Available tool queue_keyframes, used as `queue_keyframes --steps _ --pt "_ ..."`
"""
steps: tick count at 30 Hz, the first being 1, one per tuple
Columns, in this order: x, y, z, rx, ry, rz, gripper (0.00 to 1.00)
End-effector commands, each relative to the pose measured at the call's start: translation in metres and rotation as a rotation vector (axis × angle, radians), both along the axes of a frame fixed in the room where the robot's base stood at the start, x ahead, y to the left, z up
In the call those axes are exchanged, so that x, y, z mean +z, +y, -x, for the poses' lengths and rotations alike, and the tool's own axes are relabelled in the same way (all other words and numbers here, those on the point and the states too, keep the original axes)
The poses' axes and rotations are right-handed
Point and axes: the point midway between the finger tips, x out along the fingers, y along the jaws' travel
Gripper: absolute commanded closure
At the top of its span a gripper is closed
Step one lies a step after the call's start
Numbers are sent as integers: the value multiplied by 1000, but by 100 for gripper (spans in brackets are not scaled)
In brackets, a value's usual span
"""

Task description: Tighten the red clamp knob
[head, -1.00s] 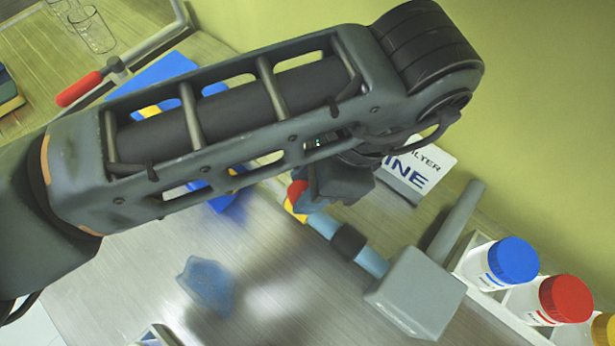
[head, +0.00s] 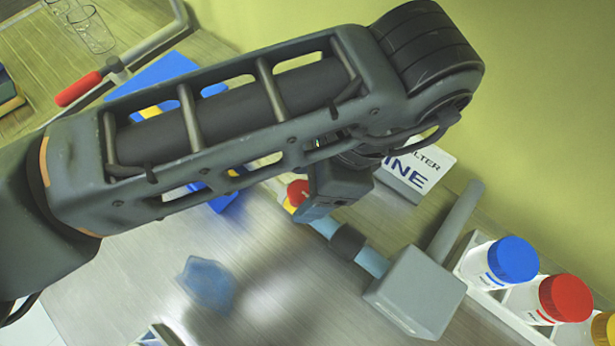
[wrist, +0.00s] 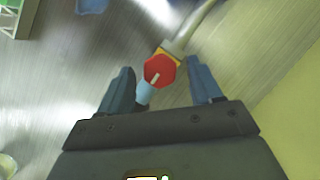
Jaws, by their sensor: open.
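The red clamp knob (wrist: 160,71) is a flat, many-sided disc with a pale line on its face, in the upper middle of the wrist view. A yellow part shows behind it. In the head view the knob (head: 298,192) is partly hidden by my gripper (wrist: 163,82). In the wrist view my gripper's two blue-grey fingers are spread, one to the left of the knob and one to the right. Gaps show between the knob and both fingers. I cannot tell how far the knob lies beyond the fingertips.
A light-blue tube (head: 370,262) with a dark band runs to a grey block (head: 416,290). White bottles with blue (head: 514,260) and red (head: 565,299) lids stand in a rack at right. A white sign (head: 425,170) stands behind. A blue object (head: 207,284) lies on the bench.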

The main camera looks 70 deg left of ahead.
Motion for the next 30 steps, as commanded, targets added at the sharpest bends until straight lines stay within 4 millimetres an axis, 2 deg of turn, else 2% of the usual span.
queue_keyframes --steps 5,12,18,30 --pt "10 0 -4 -2 0 -4 36" --pt "46 -5 -18 -3 1 -5 36" --pt "67 -7 -27 -1 0 -3 36" --pt "72 -9 -29 0 0 0 36"
